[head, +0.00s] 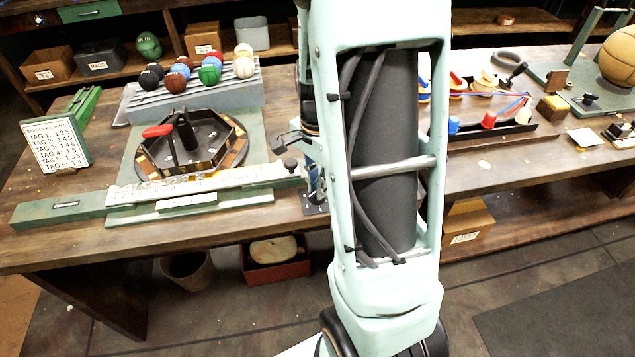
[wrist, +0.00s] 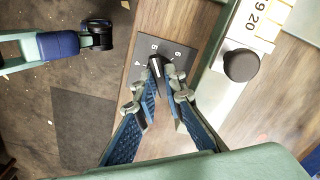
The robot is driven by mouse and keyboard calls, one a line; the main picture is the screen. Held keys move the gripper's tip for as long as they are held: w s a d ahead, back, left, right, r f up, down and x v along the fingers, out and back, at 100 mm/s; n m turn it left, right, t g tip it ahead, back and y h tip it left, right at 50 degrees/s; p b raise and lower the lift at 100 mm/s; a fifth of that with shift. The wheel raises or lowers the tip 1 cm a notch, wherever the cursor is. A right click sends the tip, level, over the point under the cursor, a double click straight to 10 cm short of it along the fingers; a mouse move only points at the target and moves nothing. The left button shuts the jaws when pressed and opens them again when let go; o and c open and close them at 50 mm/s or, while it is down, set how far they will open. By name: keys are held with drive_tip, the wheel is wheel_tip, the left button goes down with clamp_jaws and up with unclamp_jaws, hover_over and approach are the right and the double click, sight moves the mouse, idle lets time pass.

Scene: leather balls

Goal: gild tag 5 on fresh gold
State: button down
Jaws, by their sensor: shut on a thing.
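In the wrist view my gripper (wrist: 165,80) is shut on a black knob (wrist: 155,66) with a white line, on a dark dial plate (wrist: 147,88). The plate shows 4, 5 and 6; the line points roughly up toward the 5. In the head view my arm hides most of the gripper. A sign board (head: 56,144) lists tags 1 to 6 with numbers, too small to read surely. A hexagonal dark tray with a red-handled lever (head: 158,131) stands behind a pale numbered scale bar (head: 190,186). I cannot pick out gold foil surely.
Several coloured balls sit on a grey stepped rack (head: 196,94) at the back. A black round knob (wrist: 241,65) stands on the rail beside the dial in the wrist view. Spools with ribbons (head: 487,120) and a tan ball (head: 620,55) stand on the right bench.

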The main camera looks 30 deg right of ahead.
idle(0.3)
drive_tip(key=c, duration=2)
unclamp_jaws()
wheel_tip(320, 180, up, 12)
drive_tip(key=shift+r, duration=0.1)
